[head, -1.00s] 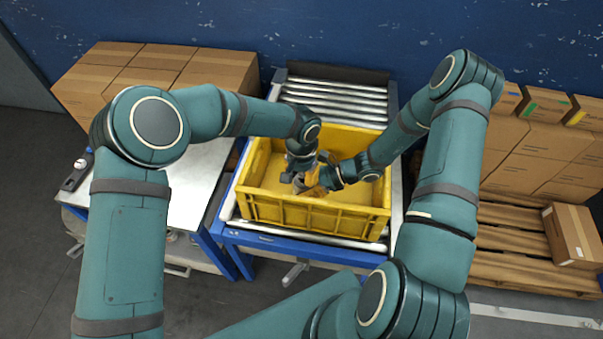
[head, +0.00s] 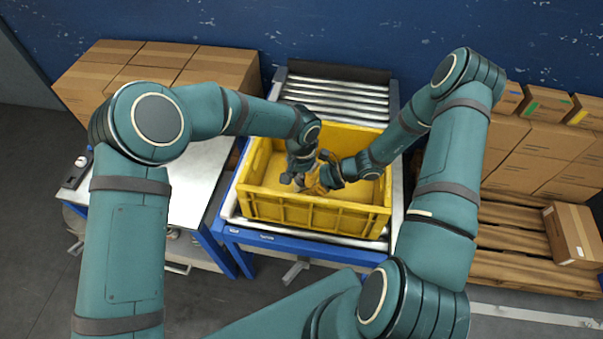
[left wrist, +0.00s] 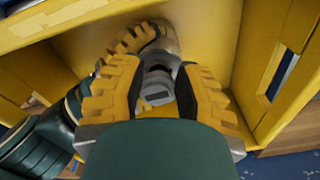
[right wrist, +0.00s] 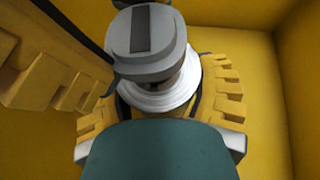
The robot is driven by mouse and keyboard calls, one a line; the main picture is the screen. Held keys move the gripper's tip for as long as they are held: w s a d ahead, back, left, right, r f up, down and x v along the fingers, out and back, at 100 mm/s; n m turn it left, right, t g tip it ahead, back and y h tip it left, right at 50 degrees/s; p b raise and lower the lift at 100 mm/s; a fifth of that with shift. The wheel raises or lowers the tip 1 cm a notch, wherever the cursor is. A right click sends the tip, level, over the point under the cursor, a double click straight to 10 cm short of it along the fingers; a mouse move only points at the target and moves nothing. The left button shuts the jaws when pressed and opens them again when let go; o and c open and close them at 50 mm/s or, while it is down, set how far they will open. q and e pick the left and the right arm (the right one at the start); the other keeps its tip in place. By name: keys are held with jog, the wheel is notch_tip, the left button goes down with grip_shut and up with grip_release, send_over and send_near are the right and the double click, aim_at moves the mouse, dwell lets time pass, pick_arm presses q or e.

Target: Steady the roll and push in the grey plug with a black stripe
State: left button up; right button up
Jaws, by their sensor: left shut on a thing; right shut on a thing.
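The grey plug with a black stripe (right wrist: 145,45) stands at the end of the white roll (right wrist: 165,100) in the right wrist view. Its head is apart from the roll's rim, and how deep its stem sits I cannot tell. My right gripper (right wrist: 165,115) is shut around the roll. My left gripper (left wrist: 165,85) is shut on the plug, which shows between its fingers in the left wrist view (left wrist: 158,85). In the head view, my left gripper (head: 298,182) and right gripper (head: 320,182) meet inside the crate, largely hiding roll and plug.
The yellow crate (head: 300,214) surrounds both grippers, its walls close on every side. It stands on a roller conveyor (head: 335,98) with a blue frame. A metal table (head: 195,190) is at the left. Cardboard boxes (head: 170,75) stand at the back left, with more at the right.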

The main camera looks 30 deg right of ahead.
pick_arm(q)
jog(key=shift+f, duration=0.85)
dwell(0.7)
jog(key=o, duration=0.9)
notch_tip(320, 180, up, 12)
dwell(0.4)
pick_arm(e)
jog(key=o, duration=1.4)
